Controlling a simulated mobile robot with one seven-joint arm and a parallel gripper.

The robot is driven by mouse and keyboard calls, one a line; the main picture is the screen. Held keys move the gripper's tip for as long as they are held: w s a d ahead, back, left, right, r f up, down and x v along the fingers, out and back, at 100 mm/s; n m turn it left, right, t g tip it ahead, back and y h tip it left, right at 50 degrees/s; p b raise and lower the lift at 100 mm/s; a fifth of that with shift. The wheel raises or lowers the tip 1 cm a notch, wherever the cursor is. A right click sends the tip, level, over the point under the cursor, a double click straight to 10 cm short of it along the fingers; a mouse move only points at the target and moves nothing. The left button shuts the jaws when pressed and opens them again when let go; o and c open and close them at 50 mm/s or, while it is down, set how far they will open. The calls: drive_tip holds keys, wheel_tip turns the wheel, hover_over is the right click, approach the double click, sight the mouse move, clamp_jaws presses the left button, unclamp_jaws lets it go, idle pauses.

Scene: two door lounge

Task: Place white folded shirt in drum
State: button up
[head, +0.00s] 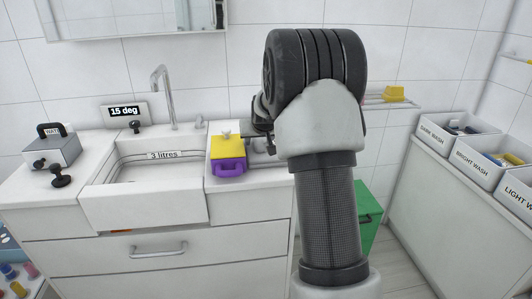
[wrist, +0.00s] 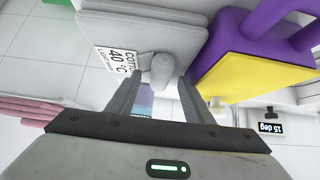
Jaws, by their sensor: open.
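A pale grey-white flat slab (wrist: 165,22) with a rounded knob (wrist: 162,68) and a white tag reading COTTON 40 °C (wrist: 118,58) shows at the top of the wrist view. It looks like the white folded shirt, but I cannot be sure. My gripper (wrist: 160,82) is open, its two fingers on either side of the knob. I cannot tell whether they touch it. In the head view my arm hides most of the gripper and this slab. No drum is recognisable in either view.
A yellow block with a knob (head: 226,148) and a purple handled piece (head: 230,167) stand on the counter beside my gripper. A sink (head: 145,175) lies left. Labelled wash bins (head: 450,137) stand right. A green box (head: 368,215) is behind my arm.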

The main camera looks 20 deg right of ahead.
drive_tip(key=shift+w+f, duration=0.15)
drive_tip(key=shift+w, duration=0.05)
clamp_jaws()
